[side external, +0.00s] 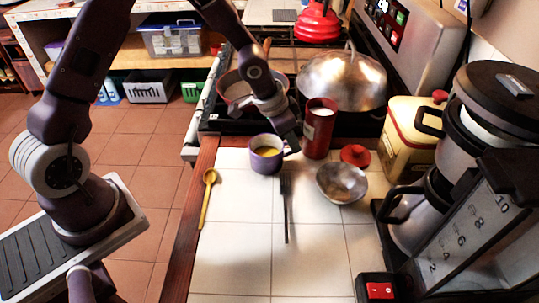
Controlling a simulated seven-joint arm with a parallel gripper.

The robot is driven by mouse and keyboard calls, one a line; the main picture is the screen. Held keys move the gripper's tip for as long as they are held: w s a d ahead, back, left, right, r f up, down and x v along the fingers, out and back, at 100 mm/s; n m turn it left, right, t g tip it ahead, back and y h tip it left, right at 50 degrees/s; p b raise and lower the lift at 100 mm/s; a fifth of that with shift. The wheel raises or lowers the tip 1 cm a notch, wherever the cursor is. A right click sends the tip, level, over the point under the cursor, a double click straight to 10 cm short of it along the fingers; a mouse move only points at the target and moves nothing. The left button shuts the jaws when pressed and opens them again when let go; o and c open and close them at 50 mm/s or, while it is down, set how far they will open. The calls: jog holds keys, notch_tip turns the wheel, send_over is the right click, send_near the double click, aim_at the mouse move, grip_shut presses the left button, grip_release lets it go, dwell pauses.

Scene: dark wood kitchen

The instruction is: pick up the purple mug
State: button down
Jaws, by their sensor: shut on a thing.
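The purple mug (265,163) is upright at the back left of the white tiled counter, with yellow showing inside it. My gripper (289,149) reaches down from above and is shut on the right side of the mug's rim. The fingertips are small here and partly merge with the mug's edge. I cannot tell whether the mug's base touches the tiles.
A red canister (319,131) stands close to the right of my gripper. A metal bowl (341,184), a dark fork (286,208) and a yellow spoon (207,196) lie nearby. A domed lid (342,80) is on the stove behind. The front tiles are clear.

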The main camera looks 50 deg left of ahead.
jog(key=shift+r, duration=0.1)
notch_tip(320, 180, up, 17)
jog(key=s+a+f+n+y, duration=0.2)
jog(key=s+a+f+n, duration=0.3)
jog(key=s+a+f, duration=0.55)
jog(key=w+d+r+n+y, duration=0.1)
jog(key=w+d+r+n, duration=0.15)
jog(key=w, duration=0.35)
jog(key=w+d+r+n, duration=0.1)
jog(key=w+r, duration=0.3)
jog(key=w, duration=0.3)
jog(key=w+d+r+n+y, duration=0.1)
jog(key=w+d+r+n, duration=0.1)
jog(key=w+r, duration=0.3)
jog(key=d+f+t+h, duration=0.1)
jog(key=d+f+h, duration=0.1)
jog(key=d, duration=1.8)
jog(key=shift+s+d+n+h, duration=0.25)
jog(key=shift+d+n+h, duration=0.1)
jog(key=shift+n, duration=0.1)
